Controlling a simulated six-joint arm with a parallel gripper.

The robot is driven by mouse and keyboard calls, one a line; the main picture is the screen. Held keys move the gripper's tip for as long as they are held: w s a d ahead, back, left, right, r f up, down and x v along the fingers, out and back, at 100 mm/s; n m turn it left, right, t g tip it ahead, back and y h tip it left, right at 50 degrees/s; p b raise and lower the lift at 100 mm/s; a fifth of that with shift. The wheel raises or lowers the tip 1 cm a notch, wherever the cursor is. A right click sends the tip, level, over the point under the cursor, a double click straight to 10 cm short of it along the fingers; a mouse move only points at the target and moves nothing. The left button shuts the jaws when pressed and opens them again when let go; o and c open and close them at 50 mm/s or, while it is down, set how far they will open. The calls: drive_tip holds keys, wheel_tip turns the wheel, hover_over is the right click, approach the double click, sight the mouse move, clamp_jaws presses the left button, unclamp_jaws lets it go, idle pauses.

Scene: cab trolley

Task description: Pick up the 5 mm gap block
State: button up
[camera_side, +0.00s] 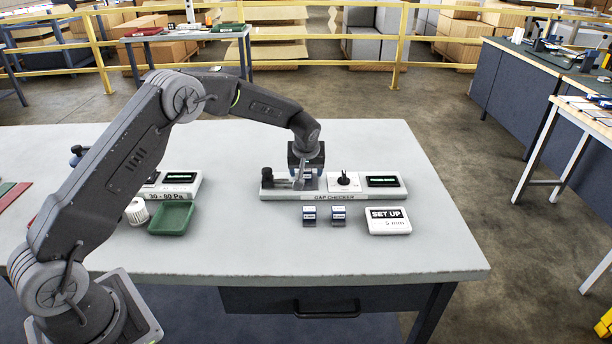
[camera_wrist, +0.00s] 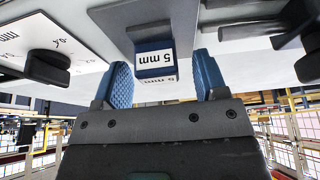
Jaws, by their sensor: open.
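The 5 mm gap block (camera_wrist: 154,58) is blue and silver with a white "5 mm" label. In the wrist view it sits between the blue finger pads of my gripper (camera_wrist: 161,62), with space on both sides. My gripper also shows in the side view (camera_side: 306,168), reaching down over the left part of the gap checker (camera_side: 280,196). The block shows partly there (camera_side: 308,175) under the fingers, at the checker; its exact seating is hidden. My gripper is open and apart from the block.
Two similar blocks, left (camera_side: 309,217) and right (camera_side: 338,217), stand in front of the checker. A "SET UP 5 mm" sign (camera_side: 389,221) is to their right. A black knob (camera_side: 344,179) stands close to my gripper. A green tray (camera_side: 171,219) lies left; the front table is clear.

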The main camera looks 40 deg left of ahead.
drive_tip(key=c, duration=1.1)
drive_tip(key=shift+r, duration=0.1)
